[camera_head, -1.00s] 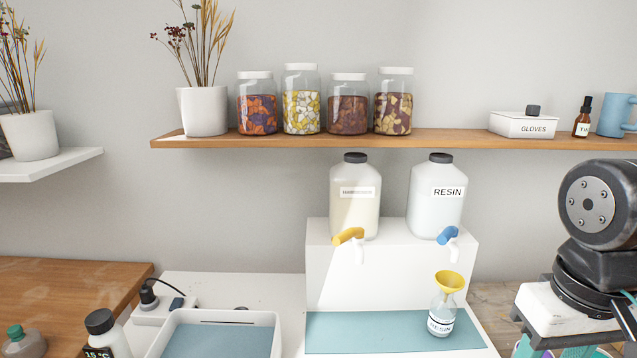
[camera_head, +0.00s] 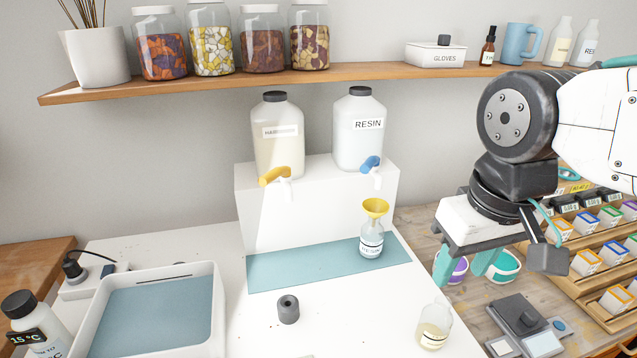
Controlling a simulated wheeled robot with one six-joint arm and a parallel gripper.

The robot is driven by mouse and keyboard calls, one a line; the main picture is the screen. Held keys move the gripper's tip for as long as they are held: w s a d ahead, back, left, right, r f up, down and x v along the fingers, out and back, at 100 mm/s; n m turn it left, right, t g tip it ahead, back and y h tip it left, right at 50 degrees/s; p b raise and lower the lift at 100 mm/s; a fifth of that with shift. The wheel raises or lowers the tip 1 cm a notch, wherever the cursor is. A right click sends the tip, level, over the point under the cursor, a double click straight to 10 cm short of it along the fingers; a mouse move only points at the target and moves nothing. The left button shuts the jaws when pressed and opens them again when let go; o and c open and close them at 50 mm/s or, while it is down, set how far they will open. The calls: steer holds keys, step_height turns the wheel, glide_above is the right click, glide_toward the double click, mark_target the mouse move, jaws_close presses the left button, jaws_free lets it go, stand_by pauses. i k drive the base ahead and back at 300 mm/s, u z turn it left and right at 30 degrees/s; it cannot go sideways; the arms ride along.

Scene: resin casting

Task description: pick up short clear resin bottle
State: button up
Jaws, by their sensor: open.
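A short clear bottle (camera_head: 371,243) with a resin label stands upright on the teal mat (camera_head: 300,268). A yellow funnel (camera_head: 375,207) sits in its neck. A second short bottle (camera_head: 433,328), with pale contents and a label too small to read, stands on the white table at the lower right. My gripper (camera_head: 467,266) hangs to the right of the funnel bottle, pointing down.
Large hardener (camera_head: 277,140) and resin (camera_head: 358,135) jugs with taps stand on a white block behind the mat. A grey cylinder (camera_head: 288,310) and a tray (camera_head: 216,300) lie left. A scale (camera_head: 518,325) and box racks (camera_head: 600,265) are right. The front middle is mostly clear.

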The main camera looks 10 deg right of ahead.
mark_target(372, 234)
steer(key=u, duration=0.05)
steer(key=k, duration=0.5)
steer(key=z, duration=2.7)
steer(key=k, duration=1.15)
steer(key=u, duration=1.9)
steer(key=i, duration=0.5)
